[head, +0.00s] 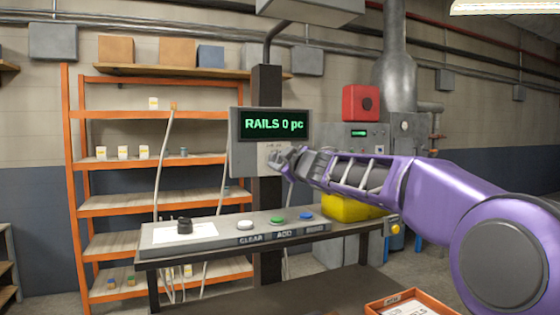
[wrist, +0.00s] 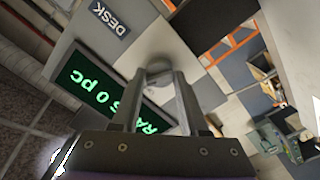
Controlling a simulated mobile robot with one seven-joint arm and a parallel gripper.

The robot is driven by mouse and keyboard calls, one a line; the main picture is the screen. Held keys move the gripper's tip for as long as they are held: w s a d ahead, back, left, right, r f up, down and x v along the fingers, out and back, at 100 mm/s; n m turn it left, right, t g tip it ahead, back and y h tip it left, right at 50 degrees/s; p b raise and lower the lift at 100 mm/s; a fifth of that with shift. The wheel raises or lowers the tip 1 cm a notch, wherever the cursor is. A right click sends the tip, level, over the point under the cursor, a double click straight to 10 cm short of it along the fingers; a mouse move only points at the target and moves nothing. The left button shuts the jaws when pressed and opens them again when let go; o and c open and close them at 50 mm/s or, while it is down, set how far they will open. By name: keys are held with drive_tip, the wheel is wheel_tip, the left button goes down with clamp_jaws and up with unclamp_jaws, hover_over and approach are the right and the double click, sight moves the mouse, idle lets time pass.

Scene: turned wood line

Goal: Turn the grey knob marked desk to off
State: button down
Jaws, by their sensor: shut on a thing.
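The grey knob (wrist: 158,67) shows between my fingertips in the wrist view, on the pale lower face of the display box. A dark plate reading DESK (wrist: 109,19) is on the same box. My gripper (wrist: 157,76) is shut on the knob, a finger on each side. In the head view my gripper (head: 280,158) reaches the panel just below the screen and hides most of the knob. The knob's pointer and its setting marks cannot be made out.
The display (head: 274,124) reads RAILS 0 pc in green. Below it is a console (head: 215,238) with white, green and blue buttons and a black knob-like part (head: 184,226). Orange shelving (head: 75,190) stands left. An orange tray (head: 372,308) is at the lower right.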

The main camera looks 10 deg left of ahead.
drive_tip(key=n, duration=0.8)
drive_tip(key=shift+n, duration=0.4)
idle(0.5)
drive_tip(key=shift+c, duration=2.1)
unclamp_jaws()
